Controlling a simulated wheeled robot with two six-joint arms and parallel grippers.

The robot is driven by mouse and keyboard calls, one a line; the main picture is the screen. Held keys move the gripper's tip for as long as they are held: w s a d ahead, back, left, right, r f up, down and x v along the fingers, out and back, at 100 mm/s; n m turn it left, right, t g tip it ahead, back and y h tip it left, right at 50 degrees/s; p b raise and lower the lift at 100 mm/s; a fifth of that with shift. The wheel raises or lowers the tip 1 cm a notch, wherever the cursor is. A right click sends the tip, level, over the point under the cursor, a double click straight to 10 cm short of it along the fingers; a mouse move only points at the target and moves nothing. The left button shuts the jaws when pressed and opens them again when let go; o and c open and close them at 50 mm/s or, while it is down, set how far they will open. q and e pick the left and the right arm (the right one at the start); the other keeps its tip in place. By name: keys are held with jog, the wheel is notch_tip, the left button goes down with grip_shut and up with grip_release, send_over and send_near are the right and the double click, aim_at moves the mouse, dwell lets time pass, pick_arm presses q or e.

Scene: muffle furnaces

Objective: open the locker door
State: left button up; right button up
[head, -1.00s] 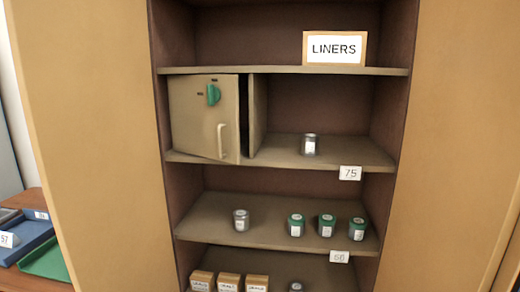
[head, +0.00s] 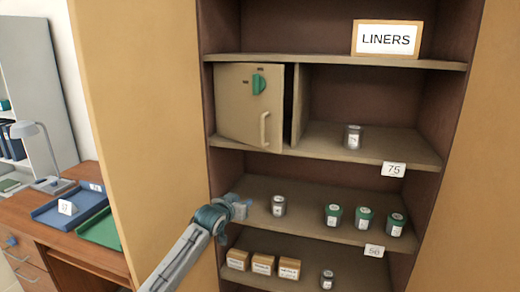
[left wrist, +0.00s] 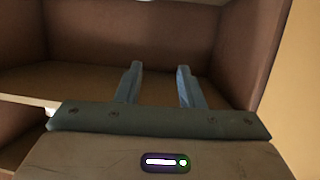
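The tan locker door (head: 237,115) is on the left of the upper shelf in the head view. It carries a green knob (head: 258,84) and a pale vertical handle (head: 264,129) near its right edge. A dark gap shows at that edge, so the door looks slightly ajar. My left gripper (head: 241,206) is below the door, in front of the middle shelf's left end, apart from the handle. In the left wrist view its two fingers (left wrist: 158,85) stand apart with nothing between them. My right gripper is not in view.
A grey jar (head: 353,137) stands right of the locker. A grey jar (head: 278,205) on the middle shelf is close to my left gripper in the picture. Green-lidded jars (head: 364,218) stand further right. Small boxes (head: 263,264) sit on the shelf below.

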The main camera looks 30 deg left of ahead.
aim_at(261, 131)
pick_arm(q)
jog(key=s+d+r+m+t+h, duration=0.1)
jog(key=s+d+r+t, duration=0.1)
jog(key=r, duration=1)
jog(key=s+d+r+t, duration=0.1)
jog(key=s+d+r, duration=0.1)
jog(key=r, duration=1)
jog(key=w+p, duration=0.1)
jog(key=w, duration=0.2)
jog(key=w+p, duration=0.2)
jog(key=w, duration=0.1)
jog(key=w+p, duration=0.2)
jog(key=w, duration=0.1)
jog(key=shift+w+a, duration=0.4)
jog(key=shift+w+f, duration=0.15)
jog(key=shift+w, duration=0.6)
grip_shut()
